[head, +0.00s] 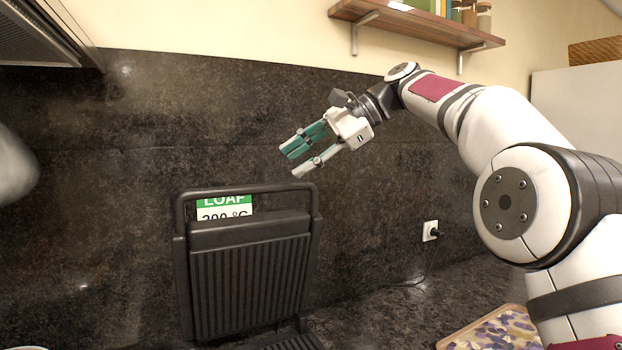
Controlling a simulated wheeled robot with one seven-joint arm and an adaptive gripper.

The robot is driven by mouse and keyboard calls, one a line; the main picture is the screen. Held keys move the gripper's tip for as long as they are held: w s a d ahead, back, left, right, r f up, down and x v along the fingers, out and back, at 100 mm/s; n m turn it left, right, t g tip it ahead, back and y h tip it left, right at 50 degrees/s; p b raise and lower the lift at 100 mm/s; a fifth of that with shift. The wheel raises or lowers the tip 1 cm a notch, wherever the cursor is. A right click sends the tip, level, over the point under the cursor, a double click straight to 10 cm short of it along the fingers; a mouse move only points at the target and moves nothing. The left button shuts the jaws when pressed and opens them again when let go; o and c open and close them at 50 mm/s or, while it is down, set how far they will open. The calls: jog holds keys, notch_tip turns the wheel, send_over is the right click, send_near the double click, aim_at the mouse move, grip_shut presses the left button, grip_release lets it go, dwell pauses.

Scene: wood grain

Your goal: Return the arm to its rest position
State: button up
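My arm reaches in from the right in the head view, raised above the counter. My gripper (300,160) is in the upper middle, pointing left and slightly down. Its two fingers, with teal pads, stand apart with a gap between them. Nothing shows between the fingers. The gripper is in the air above and apart from the opened black grill.
The black ribbed grill (250,280) stands with its lid up; a green-and-white label (225,207) shows behind its handle. A wooden shelf (425,27) with jars hangs above my arm. A board with a purple-yellow pattern (492,332) lies at bottom right. A socket (430,231) holds a plug.

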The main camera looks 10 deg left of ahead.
jog(key=s+d+f+n+t+h, duration=0.2)
jog(key=s+d+f+h, duration=0.25)
jog(key=s+d, duration=0.5)
jog(key=s+d+f+n+t+h, duration=0.25)
jog(key=s+d+f, duration=0.25)
jog(key=s+d, duration=0.4)
jog(key=s+d+f+n+h, duration=0.1)
jog(key=s+d+f+h, duration=0.1)
jog(key=s+d+f, duration=0.3)
jog(key=s+d+f+n+h, duration=0.2)
jog(key=s+d+f, duration=0.3)
jog(key=s+f, duration=0.5)
jog(key=shift+s+d+t, duration=0.2)
jog(key=shift+s+t, duration=0.25)
jog(key=shift+s, duration=0.55)
jog(key=shift+r, duration=0.1)
